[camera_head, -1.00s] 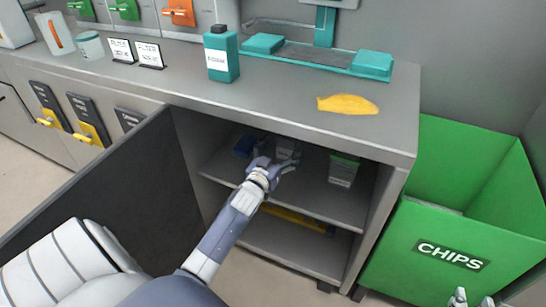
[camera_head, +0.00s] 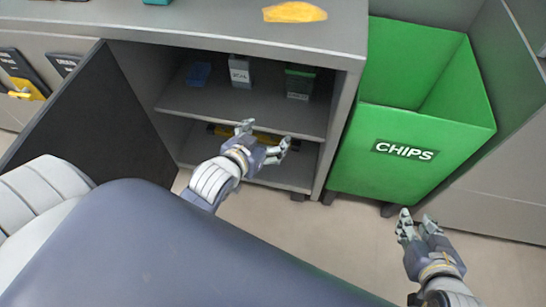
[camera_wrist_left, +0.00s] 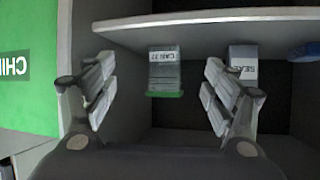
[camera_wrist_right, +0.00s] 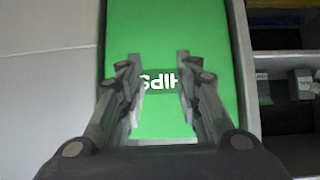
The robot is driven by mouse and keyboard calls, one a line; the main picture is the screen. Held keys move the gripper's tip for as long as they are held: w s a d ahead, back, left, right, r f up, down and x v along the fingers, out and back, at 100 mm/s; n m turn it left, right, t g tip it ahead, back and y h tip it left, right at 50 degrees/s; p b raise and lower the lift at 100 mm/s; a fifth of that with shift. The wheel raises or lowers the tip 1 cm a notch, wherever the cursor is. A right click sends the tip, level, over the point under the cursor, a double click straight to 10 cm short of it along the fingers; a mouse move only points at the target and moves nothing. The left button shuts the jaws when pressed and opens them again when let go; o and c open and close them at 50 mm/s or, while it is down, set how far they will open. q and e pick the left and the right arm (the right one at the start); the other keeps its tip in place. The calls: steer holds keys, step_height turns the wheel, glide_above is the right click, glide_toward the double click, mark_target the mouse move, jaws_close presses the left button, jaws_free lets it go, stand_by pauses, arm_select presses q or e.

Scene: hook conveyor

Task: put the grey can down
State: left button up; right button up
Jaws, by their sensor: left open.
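A grey can (camera_head: 240,72) with a light label stands upright on the upper shelf (camera_head: 215,103) of the open cabinet, near the middle. It also shows in the left wrist view (camera_wrist_left: 243,66), partly behind a finger. My left gripper (camera_head: 265,136) is open and empty, in front of the cabinet and apart from the can. My right gripper (camera_head: 417,220) is open and empty, low in front of the green bin; the right wrist view shows nothing between its fingers.
A grey item with a green end (camera_head: 299,82) stands right of the can, and a dark blue item (camera_head: 199,74) lies left. The dark cabinet door (camera_head: 95,125) hangs open at left. A green CHIPS bin (camera_head: 375,160) stands right. A yellow object (camera_head: 295,12) lies on the counter.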

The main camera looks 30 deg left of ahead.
arm_select(q)
steer(key=s+d+m+g+h, duration=0.1)
steer(key=s+d+g+h, duration=0.1)
steer(key=s+d, duration=0.4)
steer(key=shift+s+r+m, duration=0.3)
steer(key=shift+s+r, duration=0.1)
steer(key=shift+r, duration=0.05)
steer(key=shift+d, duration=0.1)
